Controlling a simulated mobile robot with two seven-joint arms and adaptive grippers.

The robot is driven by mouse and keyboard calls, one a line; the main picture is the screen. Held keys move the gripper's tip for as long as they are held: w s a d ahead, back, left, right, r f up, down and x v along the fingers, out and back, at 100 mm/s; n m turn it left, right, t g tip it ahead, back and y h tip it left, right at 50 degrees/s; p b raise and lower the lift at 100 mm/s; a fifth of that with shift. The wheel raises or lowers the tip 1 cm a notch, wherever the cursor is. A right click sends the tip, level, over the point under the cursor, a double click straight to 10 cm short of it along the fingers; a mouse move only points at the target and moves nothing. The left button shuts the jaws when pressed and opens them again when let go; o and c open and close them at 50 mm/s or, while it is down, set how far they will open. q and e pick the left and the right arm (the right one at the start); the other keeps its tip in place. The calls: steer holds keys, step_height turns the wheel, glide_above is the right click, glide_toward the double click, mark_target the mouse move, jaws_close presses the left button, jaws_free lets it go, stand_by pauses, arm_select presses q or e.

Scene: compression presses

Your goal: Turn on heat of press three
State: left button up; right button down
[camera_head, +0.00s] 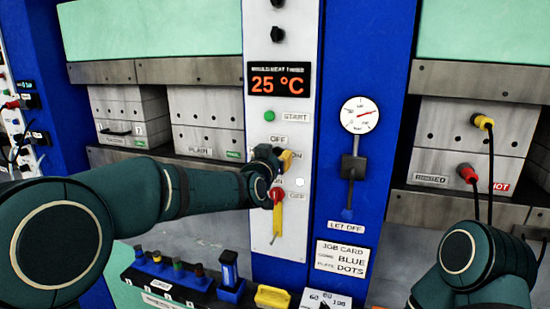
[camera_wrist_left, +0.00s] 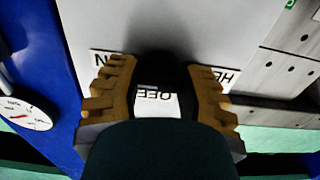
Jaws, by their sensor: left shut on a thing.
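The press three panel (camera_head: 258,205) is a white column with an orange display (camera_head: 279,81) reading 25 °C under small text that looks like "MOULD HEAT THREE". A green START button (camera_head: 269,116) sits below the display. My left gripper (camera_head: 286,160) is at the panel between the OFF and ON labels and hides the knob in the head view. In the left wrist view, its two ochre fingers (camera_wrist_left: 162,82) are shut around a black knob (camera_wrist_left: 160,72), with an OFF label (camera_wrist_left: 156,101) between them. The knob's pointing direction is unclear. My right gripper is out of view.
A yellow-handled switch (camera_head: 277,215) with a red hub is just below the left gripper. A gauge (camera_head: 360,115) and a dark lever (camera_head: 352,168) are on the blue column to the right. Tools, a yellow block (camera_head: 272,297) and a job card (camera_head: 342,258) are below.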

arm_select(q)
steer(key=shift+r, duration=0.1)
stand_by(0.4)
steer(key=o, duration=1.2)
steer(key=v, duration=1.2)
